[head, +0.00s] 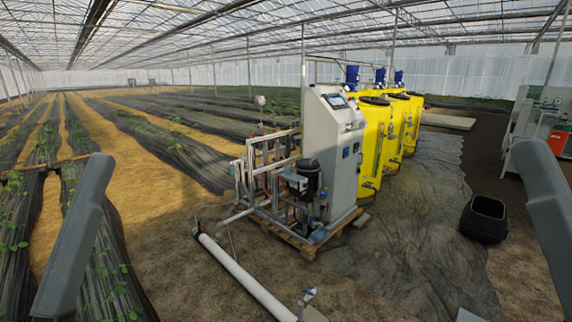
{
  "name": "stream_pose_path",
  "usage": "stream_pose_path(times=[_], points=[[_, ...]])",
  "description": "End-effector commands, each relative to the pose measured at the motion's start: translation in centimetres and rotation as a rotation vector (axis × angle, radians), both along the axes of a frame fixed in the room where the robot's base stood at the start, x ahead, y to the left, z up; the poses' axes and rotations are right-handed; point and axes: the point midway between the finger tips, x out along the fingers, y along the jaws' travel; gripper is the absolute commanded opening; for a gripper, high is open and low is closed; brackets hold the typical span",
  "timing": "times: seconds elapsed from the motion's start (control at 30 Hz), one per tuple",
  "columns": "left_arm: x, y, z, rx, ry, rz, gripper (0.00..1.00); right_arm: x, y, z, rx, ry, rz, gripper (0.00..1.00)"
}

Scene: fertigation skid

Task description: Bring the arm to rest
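One grey link of my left arm (76,240) stands tilted at the left of the head view. One grey link of my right arm (545,215) runs down the right edge. Both links are clear of the fertigation skid (335,145), which stands on a wooden pallet in the middle. Neither gripper shows, so I cannot see whether they hold anything.
Yellow tanks (372,145) with blue motors stand behind the skid. A white pipe (245,277) with a valve (306,300) crosses the near ground. A black tub (484,219) sits at right. Planted rows (105,255) fill the left; dark sheeting (420,255) lies open between skid and tub.

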Motion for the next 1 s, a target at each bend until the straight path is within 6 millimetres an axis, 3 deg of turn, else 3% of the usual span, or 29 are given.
stream_pose_path(times=[0.03,0.1,0.2,0.37,0.7,0.8,0.9,1.0], points=[[-1.3,0.4,0.5,-0.096,-0.027,-0.08,1.0,0.0,0.0,0.0,0.0,0.0,0.0,0.55],[-1.0,0.5,0.4,-0.236,-0.012,-0.221,1.0,0.0,0.0,0.0,0.0,0.0,0.0,0.55],[-1.0,0.5,6.4,-0.254,-0.01,-0.241,1.0,0.0,0.0,6.0,0.0,0.0,0.0,0.55],[-0.9,0.5,13.2,-0.253,-0.008,-0.24,1.0,0.0,0.0,12.9,0.0,-0.001,0.0,0.55],[-0.9,0.5,30.2,-0.252,-0.007,-0.239,1.0,0.0,0.0,29.8,0.0,0.0,0.0,0.55],[-0.9,0.5,34.4,-0.252,-0.006,-0.239,1.0,0.0,0.0,34.1,0.0,-0.001,0.0,0.55],[-0.9,0.5,37.2,-0.252,-0.006,-0.239,1.0,0.0,0.0,36.9,0.0,0.0,0.0,0.55],[-0.9,0.5,38.5,-0.252,-0.006,-0.239,1.0,0.0,0.0,38.2,0.0,0.0,0.0,0.55]])
